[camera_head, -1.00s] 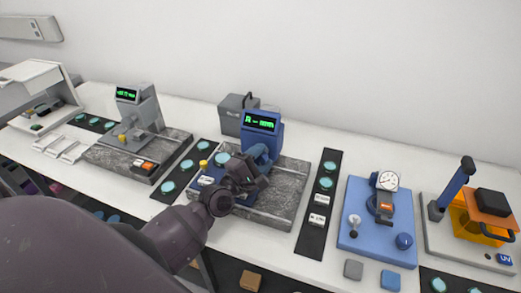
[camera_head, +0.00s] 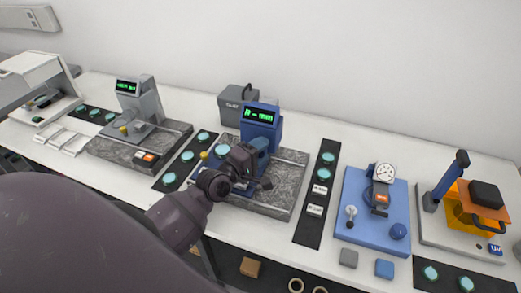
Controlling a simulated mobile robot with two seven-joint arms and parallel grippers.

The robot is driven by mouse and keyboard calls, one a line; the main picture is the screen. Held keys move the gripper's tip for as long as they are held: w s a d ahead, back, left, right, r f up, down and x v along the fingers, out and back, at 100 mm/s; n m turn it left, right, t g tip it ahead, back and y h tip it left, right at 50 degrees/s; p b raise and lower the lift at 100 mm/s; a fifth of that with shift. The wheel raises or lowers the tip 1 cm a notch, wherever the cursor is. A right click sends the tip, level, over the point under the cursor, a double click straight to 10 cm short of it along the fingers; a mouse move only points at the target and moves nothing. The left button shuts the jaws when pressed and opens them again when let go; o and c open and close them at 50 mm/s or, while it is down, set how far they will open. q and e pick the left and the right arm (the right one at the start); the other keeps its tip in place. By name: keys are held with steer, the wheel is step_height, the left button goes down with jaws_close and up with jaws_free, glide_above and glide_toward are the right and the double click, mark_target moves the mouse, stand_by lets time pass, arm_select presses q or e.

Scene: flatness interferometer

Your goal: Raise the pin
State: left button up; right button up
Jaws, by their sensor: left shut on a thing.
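A blue gauge stand (camera_head: 260,127) with a green-lit display rises from a grey granite base (camera_head: 285,182) left of the middle of the table. My left gripper (camera_head: 254,175) is in front of the stand, low over the base, and is shut. It covers the front of the stand's lower part, where the pin seems to be; the pin itself is hidden behind the fingers and wrist. A yellow knob (camera_head: 204,155) shows just left of my gripper. My right gripper is out of view.
A grey gauge stand (camera_head: 143,102) on its own granite base stands to the left. Black strips with teal discs (camera_head: 326,174) lie on both sides of the blue stand. A blue plate (camera_head: 350,235) with a dial gauge (camera_head: 385,173) and an orange press (camera_head: 463,215) stand to the right.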

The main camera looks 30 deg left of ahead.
arm_select(q)
steer(key=o, duration=0.9)
steer(key=shift+c, duration=0.2)
steer(key=s+a+b, duration=0.1)
steer(key=s, duration=0.9)
steer(key=shift+s+a+b, duration=0.3)
steer(key=shift+s+b, duration=0.05)
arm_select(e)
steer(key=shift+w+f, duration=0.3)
